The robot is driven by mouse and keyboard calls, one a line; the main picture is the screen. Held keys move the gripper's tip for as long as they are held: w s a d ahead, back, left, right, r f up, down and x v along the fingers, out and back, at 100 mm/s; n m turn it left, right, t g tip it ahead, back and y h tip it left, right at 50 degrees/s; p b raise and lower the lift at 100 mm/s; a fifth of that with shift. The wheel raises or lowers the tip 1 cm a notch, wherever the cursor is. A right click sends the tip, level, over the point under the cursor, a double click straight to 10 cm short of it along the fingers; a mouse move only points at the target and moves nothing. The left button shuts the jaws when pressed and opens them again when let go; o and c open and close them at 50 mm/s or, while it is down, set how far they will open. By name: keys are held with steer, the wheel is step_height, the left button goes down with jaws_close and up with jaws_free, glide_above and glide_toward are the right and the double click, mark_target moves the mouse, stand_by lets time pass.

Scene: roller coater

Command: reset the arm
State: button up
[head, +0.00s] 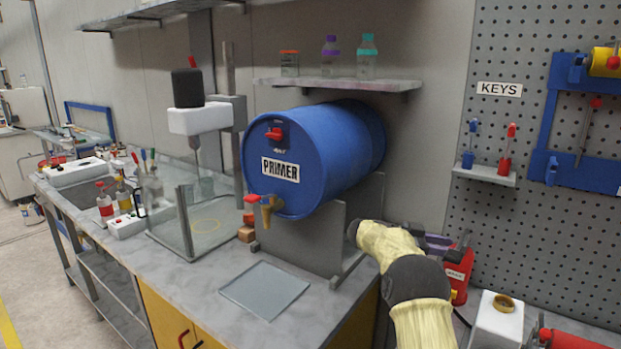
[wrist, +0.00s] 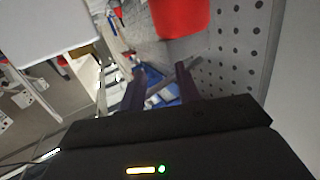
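My arm, in a pale yellow sleeve, reaches in from the lower right of the head view, beyond the right end of the bench. My gripper (head: 437,243) is partly hidden behind the arm there, close to a red container (head: 460,271) with a label. In the wrist view my gripper (wrist: 158,74) shows two dark fingers standing apart with nothing held between them. A red object (wrist: 180,14) is at the top of that view, beyond the fingertips; I cannot tell how far away.
The blue PRIMER drum (head: 320,150) lies on its stand left of my arm. A pegboard (head: 545,240) rises at right, with a small key shelf (head: 485,175). A white container (head: 496,318) stands right of my arm. A flat tray (head: 264,290) lies on the bench.

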steer(key=w+a+r+n+t+y+p, duration=0.1)
steer(key=w+a+r+n+t+p, duration=0.25)
steer(key=w+r+n+t, duration=0.5)
steer(key=s+a+n+t+y+p, duration=0.2)
steer(key=s+a+n+t+y, duration=0.35)
steer(key=a+t+y, duration=0.3)
steer(key=s+a+f+n+g+y+p, duration=0.1)
steer(key=s+f+g, duration=0.3)
steer(key=s, duration=0.7)
steer(key=s+a+f+n+g+y+p, duration=0.2)
steer(key=s+f+n+g+y, duration=0.1)
steer(key=s, duration=0.9)
steer(key=s+a+f+n+g+y+p, duration=0.1)
steer(key=s+a+f+g+y+p, duration=0.1)
steer(key=s, duration=1)
step_height(320, 180, down, 3)
steer(key=g+y, duration=0.1)
steer(key=g, duration=0.2)
steer(key=shift+s+a+n, duration=0.2)
steer(key=shift+n, duration=0.2)
steer(key=shift+r, duration=0.1)
